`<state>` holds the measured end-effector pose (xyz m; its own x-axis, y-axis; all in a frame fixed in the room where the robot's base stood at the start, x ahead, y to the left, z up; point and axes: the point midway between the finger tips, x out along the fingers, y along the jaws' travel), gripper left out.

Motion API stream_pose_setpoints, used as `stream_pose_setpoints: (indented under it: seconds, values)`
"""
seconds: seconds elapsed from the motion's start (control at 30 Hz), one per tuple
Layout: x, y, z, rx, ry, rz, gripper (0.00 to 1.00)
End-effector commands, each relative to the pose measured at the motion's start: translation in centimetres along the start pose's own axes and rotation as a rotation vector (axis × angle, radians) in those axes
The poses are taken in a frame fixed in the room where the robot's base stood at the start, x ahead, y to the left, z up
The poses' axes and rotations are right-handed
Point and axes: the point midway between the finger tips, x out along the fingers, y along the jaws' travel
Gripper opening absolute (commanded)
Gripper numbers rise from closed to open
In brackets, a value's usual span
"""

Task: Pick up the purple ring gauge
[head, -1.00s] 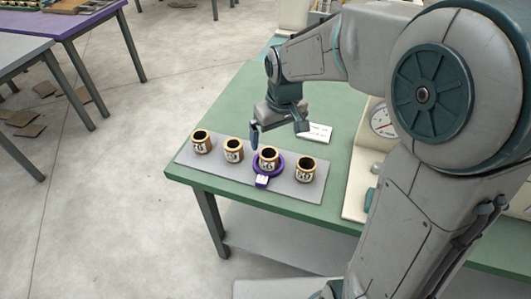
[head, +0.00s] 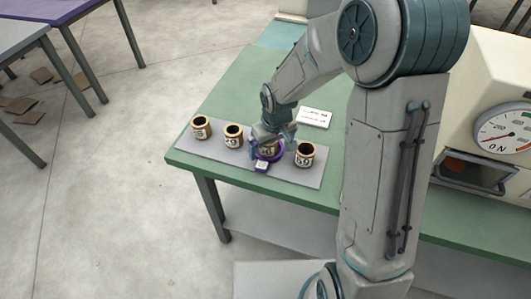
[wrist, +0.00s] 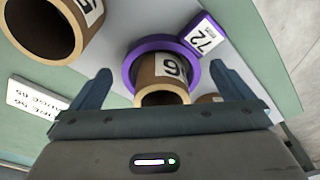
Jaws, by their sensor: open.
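The purple ring gauge (head: 262,166) lies around the base of a brown cardboard tube (head: 268,150), the third from the left on a grey mat. In the wrist view the purple ring (wrist: 131,68) encircles the tube (wrist: 160,88), with its tab marked 72 (wrist: 203,38) at the upper right. My gripper (head: 273,140) is open, lowered over this tube from above. In the wrist view its two fingers (wrist: 155,88) stand on either side of the tube and ring, with gaps. The gripper hides part of the tube in the head view.
Other cardboard tubes stand at the left (head: 201,127), left of the ring (head: 233,136) and at the right (head: 305,154). The grey mat (head: 215,157) lies on the green table (head: 222,100). A white card (head: 314,118) lies behind, and a cream machine with a dial (head: 497,90) stands right.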

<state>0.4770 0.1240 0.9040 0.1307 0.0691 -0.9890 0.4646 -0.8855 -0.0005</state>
Motion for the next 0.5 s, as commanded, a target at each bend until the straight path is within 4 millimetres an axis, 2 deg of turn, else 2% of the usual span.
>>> stream_pose_setpoints:
  seconds: [0.13, 0.37, 0.4, 0.5]
  values:
    - [1.27, -0.06, 0.0, -0.001, -0.001, -0.001, 1.0]
    - [1.45, -0.01, -0.03, 0.0, 0.001, 0.0, 1.0]
    - [1.44, -0.01, -0.03, 0.0, 0.001, 0.0, 0.97]
    - [1.43, -0.01, -0.03, 0.0, 0.001, 0.0, 0.69]
